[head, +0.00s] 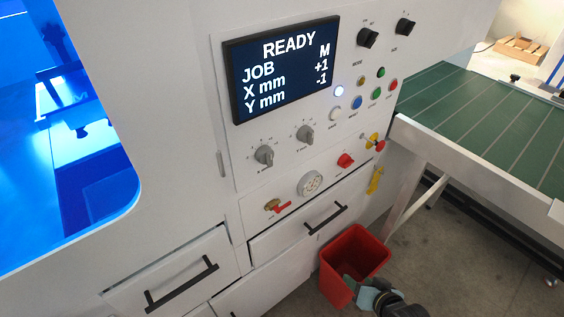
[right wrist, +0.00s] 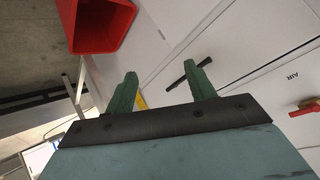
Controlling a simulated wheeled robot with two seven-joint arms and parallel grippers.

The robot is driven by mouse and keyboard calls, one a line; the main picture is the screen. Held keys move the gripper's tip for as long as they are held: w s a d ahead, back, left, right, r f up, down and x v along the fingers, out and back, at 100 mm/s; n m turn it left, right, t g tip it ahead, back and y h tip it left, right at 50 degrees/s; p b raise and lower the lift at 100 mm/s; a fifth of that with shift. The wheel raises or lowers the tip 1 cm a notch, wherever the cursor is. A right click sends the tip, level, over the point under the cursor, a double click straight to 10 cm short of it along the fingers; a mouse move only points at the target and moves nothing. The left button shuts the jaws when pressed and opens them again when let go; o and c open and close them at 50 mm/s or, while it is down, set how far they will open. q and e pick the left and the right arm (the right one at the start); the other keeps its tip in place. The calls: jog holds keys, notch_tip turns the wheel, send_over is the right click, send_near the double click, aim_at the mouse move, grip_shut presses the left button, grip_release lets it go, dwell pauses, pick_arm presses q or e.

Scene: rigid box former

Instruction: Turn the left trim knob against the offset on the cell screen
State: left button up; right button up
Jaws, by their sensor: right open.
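The cell screen (head: 281,67) reads READY, JOB M, X mm +1, Y mm -1. Below it on the white panel are two grey trim knobs. The left trim knob (head: 264,155) has a pointer tilted from straight up, and the right trim knob (head: 304,135) sits to its upper right. My right gripper (head: 362,286) is low in the head view, by the red bin, well below the knobs. In the right wrist view its two green fingers (right wrist: 163,88) stand apart with nothing between them. My left gripper is in neither view.
A red bin (head: 335,282) stands on the floor below the panel. Drawers with black handles (head: 326,218) are under the panel. A red-handled valve (head: 277,206), gauge (head: 311,184) and red switch (head: 345,160) sit below the knobs. A green conveyor (head: 480,110) is at right.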

jog(key=w+a+r+t+y, duration=0.1)
jog(key=w+a+r, duration=0.15)
jog(key=r, duration=0.45)
jog(key=w+a+r+t+y, duration=0.1)
jog(key=w+a+r+y, duration=0.15)
jog(key=r, duration=0.45)
jog(key=t+y+b, duration=0.1)
jog(key=t+y, duration=0.1)
jog(key=y, duration=0.4)
send_near(267, 157)
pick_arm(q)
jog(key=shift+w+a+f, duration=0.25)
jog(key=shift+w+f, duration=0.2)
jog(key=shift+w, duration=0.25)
pick_arm(e)
jog(key=shift+w+d+f+x, duration=0.1)
jog(key=shift+x, duration=1.3)
jog(key=shift+w+d+f+x, duration=0.1)
jog(key=shift+f+x, duration=0.05)
jog(key=shift+x, duration=1.3)
jog(key=shift+w+d+f+x, duration=0.1)
jog(key=shift+x, duration=1.3)
jog(key=shift+c, duration=0.2)
jog(key=c, duration=0.9)
